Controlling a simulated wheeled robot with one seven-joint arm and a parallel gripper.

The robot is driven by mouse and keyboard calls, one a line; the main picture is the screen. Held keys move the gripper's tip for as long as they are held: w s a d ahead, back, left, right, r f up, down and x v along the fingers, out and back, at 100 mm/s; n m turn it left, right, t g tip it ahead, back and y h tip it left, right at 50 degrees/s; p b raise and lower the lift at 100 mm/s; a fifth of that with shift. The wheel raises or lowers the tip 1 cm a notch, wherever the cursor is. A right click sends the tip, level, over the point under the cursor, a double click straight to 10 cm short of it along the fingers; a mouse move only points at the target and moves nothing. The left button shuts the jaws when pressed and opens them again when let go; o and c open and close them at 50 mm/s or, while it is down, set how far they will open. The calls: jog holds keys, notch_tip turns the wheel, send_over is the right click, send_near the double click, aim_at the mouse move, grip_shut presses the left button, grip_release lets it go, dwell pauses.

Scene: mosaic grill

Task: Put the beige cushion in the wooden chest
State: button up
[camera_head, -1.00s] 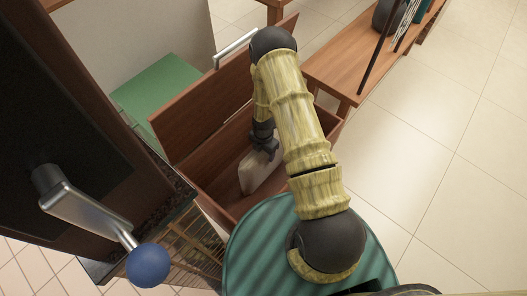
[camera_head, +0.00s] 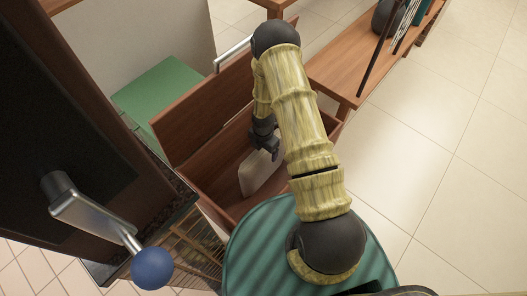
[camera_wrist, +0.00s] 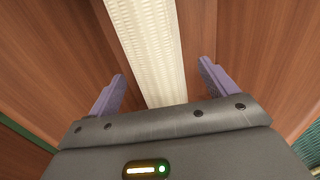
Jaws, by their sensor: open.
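The beige cushion (camera_head: 259,173) stands on edge inside the open wooden chest (camera_head: 202,172). In the wrist view the cushion (camera_wrist: 147,45) shows as a pale, textured strip running between the fingers, with wooden surfaces on both sides. My gripper (camera_head: 268,152) is inside the chest at the cushion's upper edge. In the wrist view my gripper (camera_wrist: 161,82) has its two fingers spread wide, with visible gaps between each finger and the cushion. Part of the chest and the cushion's right end are hidden behind my arm.
The chest's lid (camera_head: 205,110) is raised at the back left. A dark cabinet with a metal lever and blue knob (camera_head: 152,268) stands at the left. A wooden bench (camera_head: 365,68) is at the upper right. Tiled floor (camera_head: 440,160) at the right is clear.

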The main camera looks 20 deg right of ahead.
notch_tip(320, 180, up, 9)
jog(key=shift+f+p, duration=0.1)
jog(key=shift+p, duration=0.9)
jog(key=shift+w+r+n, duration=0.2)
jog(key=shift+r+n, duration=0.2)
jog(key=shift+r, duration=0.05)
notch_tip(320, 180, up, 17)
jog(key=a+n+t+y, duration=0.15)
jog(key=n+t, duration=0.25)
jog(key=n, duration=1.8)
jog(key=s+r+n, duration=0.5)
jog(key=s+n, duration=0.2)
jog(key=n, duration=0.5)
jog(key=s+d+r+n+g+h, duration=0.1)
jog(key=s+r+n, duration=0.4)
jog(key=n, duration=0.7)
jog(key=shift+s+d+r, duration=0.25)
jog(key=shift+s+r, duration=0.05)
jog(key=shift+s, duration=1.05)
jog(key=shift+h, duration=0.25)
